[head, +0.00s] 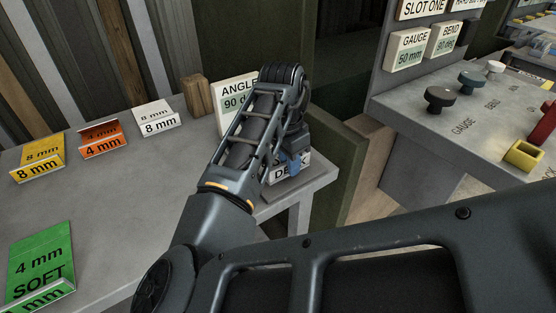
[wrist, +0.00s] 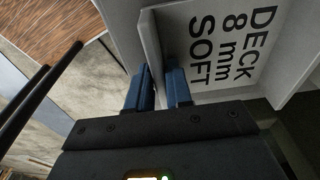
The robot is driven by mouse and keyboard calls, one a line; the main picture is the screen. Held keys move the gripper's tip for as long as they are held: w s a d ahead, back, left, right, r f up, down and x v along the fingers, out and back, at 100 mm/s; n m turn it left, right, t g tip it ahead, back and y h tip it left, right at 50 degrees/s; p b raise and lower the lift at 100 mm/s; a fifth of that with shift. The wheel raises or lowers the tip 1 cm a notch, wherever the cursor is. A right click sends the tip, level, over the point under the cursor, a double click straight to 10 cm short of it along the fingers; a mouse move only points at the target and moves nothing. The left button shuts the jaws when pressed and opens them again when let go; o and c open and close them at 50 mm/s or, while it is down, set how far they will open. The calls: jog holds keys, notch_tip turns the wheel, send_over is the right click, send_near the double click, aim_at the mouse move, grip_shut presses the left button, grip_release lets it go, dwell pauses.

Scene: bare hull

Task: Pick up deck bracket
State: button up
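The deck bracket (wrist: 205,15) is a light grey angled piece labelled "DECK 8 mm SOFT" and fills the upper right of the wrist view. In the head view, part of the deck bracket (head: 275,178) shows at the table's right front corner, mostly hidden behind my arm. My gripper (wrist: 160,85) has blue fingers, one on each side of the bracket's upright flange. The gap between them is narrow, but I cannot tell whether both fingers press on the flange. In the head view, the blue fingertips of my gripper (head: 291,162) are at the bracket.
On the grey table (head: 145,180) are a yellow bracket (head: 38,160), an orange bracket (head: 103,140), a white bracket (head: 156,118), a green bracket (head: 42,265), a wooden block (head: 196,98) and an "ANGLE 90" sign (head: 232,92). A grey console (head: 480,135) with knobs stands right, beyond a gap.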

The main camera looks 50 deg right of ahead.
grip_shut()
jog(key=shift+r, duration=0.1)
dwell(0.4)
